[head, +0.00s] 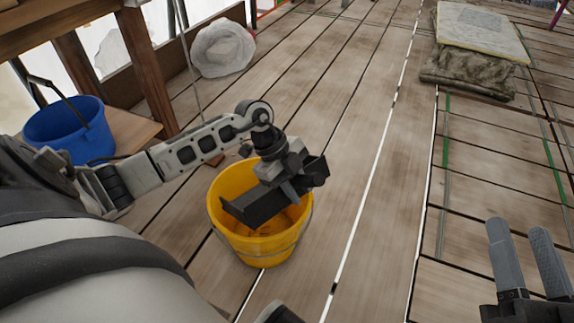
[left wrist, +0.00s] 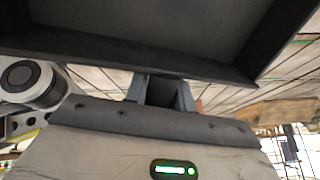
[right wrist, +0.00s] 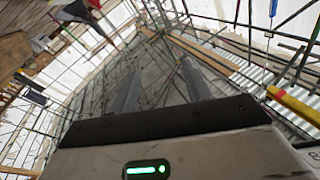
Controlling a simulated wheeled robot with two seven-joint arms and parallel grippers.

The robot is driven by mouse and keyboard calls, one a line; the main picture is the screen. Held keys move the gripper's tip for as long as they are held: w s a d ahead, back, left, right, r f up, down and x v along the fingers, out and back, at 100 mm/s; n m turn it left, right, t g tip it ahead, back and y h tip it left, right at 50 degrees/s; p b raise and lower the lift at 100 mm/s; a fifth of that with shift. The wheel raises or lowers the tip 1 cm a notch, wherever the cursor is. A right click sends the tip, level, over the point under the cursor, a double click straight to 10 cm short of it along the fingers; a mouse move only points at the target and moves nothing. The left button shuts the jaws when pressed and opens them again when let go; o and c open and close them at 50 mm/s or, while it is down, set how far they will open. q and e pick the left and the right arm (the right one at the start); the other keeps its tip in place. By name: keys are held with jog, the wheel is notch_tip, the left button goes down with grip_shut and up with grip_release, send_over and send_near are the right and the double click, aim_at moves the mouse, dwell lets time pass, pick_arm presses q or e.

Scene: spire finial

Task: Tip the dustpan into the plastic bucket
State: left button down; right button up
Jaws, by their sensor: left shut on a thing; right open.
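The dark grey dustpan (head: 262,204) is held over the mouth of the yellow bucket (head: 232,243), which stands upright on the plank floor. My left gripper (head: 283,172) is shut on the dustpan, seemingly by its handle. The pan looks tilted, and whether it touches the bucket's rim I cannot tell. In the left wrist view the dustpan (left wrist: 165,45) fills the top, beyond the fingers. No debris shows in the pan, and the bucket's inside is partly hidden behind it. My right gripper (head: 519,230) is open and empty, off to the right; its fingers also show in the right wrist view (right wrist: 158,75).
A blue bucket (head: 70,132) stands at the left by a wooden post (head: 148,70). A whitish sack-like lump (head: 222,48) lies at the back. Stacked sacks with a board (head: 470,50) lie at the back right. The plank floor between is clear.

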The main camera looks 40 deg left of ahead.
pick_arm(q)
jog(key=d+f+y+p, duration=0.1)
jog(key=d+f+y, duration=0.3)
jog(key=f+y, duration=0.1)
jog(key=shift+s+f+m+t+y, duration=0.3)
jog(key=shift+f+t, duration=0.1)
jog(key=shift+f, duration=0.3)
pick_arm(e)
jog(key=shift+s+a+f+m+g, duration=0.1)
jog(key=shift+s+f+m+g, duration=0.15)
jog(key=shift+f, duration=0.2)
jog(key=shift+s+a+f+m+g, duration=0.1)
jog(key=shift+f+m+g, duration=0.15)
jog(key=shift+f+g, duration=0.15)
pick_arm(q)
jog(key=shift+s+a, duration=0.1)
